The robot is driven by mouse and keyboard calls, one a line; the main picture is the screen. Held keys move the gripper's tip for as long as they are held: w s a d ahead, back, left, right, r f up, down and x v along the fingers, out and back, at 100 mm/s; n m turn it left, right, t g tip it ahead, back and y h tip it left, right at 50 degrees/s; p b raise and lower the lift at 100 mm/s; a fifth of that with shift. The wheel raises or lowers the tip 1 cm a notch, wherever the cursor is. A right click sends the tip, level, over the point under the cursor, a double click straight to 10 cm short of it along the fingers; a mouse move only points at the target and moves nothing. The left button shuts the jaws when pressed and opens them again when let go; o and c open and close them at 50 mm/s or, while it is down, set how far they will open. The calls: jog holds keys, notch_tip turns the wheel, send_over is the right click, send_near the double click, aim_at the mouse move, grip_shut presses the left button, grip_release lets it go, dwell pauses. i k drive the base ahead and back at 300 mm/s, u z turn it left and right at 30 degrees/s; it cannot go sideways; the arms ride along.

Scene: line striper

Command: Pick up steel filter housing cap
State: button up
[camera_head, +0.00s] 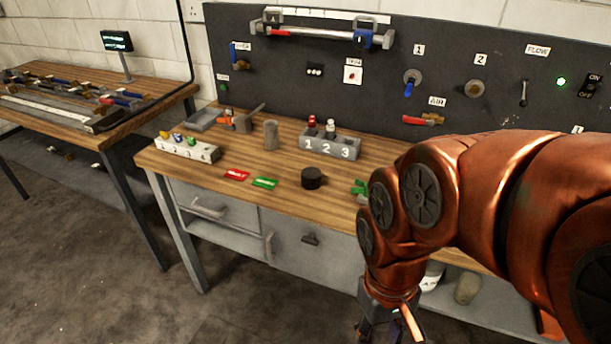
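A short, dark, round cap-like piece (312,178) sits on the wooden workbench (215,165), near its front edge. A taller grey cylinder (270,136) stands upright farther back. I cannot tell for sure which of them is the steel filter housing cap. My gripper (392,328) hangs low at the bottom of the view, in front of the bench and below its top. It is apart from both pieces. It is partly cut off by the frame edge, and its fingers are too unclear to tell open from shut.
A numbered grey block (330,147) and a white numbered block (187,149) stand on the bench. A dark panel (400,80) with valves rises behind. My arm hides the bench's right side.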

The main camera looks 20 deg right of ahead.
aim_at(311, 177)
jog(key=k, duration=1.15)
jog(key=u, duration=0.8)
jog(key=i, duration=0.7)
jog(key=u, duration=0.8)
jog(key=i, duration=0.75)
jog(key=z, duration=0.8)
jog(key=i, duration=0.75)
jog(key=z, duration=0.8)
